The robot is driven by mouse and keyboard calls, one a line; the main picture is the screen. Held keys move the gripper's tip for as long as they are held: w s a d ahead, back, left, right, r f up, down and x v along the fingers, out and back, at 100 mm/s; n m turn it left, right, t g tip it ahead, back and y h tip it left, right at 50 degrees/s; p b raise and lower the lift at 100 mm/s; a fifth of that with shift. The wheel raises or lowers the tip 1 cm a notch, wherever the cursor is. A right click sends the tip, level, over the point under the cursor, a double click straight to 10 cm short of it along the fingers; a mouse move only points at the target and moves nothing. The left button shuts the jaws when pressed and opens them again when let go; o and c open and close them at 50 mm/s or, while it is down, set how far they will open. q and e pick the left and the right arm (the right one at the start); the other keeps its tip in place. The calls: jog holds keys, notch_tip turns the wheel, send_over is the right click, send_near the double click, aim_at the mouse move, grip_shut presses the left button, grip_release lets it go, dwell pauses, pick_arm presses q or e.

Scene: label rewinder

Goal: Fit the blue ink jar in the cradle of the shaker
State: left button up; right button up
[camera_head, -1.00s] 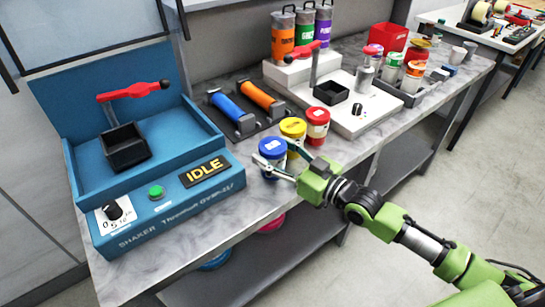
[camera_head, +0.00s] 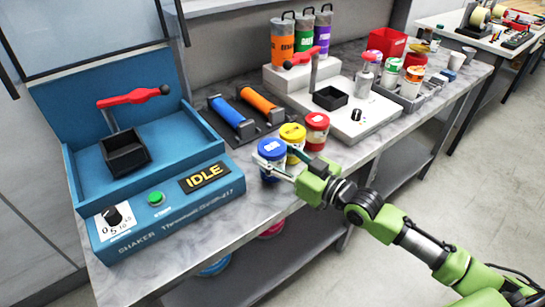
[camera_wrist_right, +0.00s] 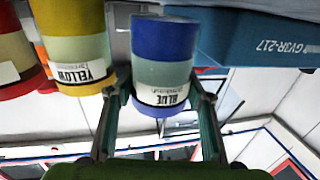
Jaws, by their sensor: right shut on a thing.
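The blue ink jar (camera_head: 271,155) stands at the front of the marble bench, right of the shaker. My right gripper (camera_head: 279,172) is shut on it; in the right wrist view the jar (camera_wrist_right: 162,62) sits between the two fingers (camera_wrist_right: 160,105), its BLUE label upside down. The shaker (camera_head: 160,225) is a blue machine with an IDLE display, a green button and a dial. Its cradle (camera_head: 125,153) is an empty black open box below a red-handled clamp (camera_head: 134,97). The clamp's handle is above the cradle. My left gripper is not in view.
A yellow jar (camera_head: 293,140) and a red jar (camera_head: 316,130) stand close behind the blue jar. Blue and orange rollers (camera_head: 257,101) lie on a dark rack behind. A white machine (camera_head: 345,115) with a second black box stands further right.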

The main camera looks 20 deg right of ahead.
jog(key=s+a+r+p, duration=0.3)
jog(key=s+a+r, duration=0.1)
jog(key=s+r, duration=0.8)
jog(key=shift+s, duration=0.75)
jog(key=shift+f, duration=0.15)
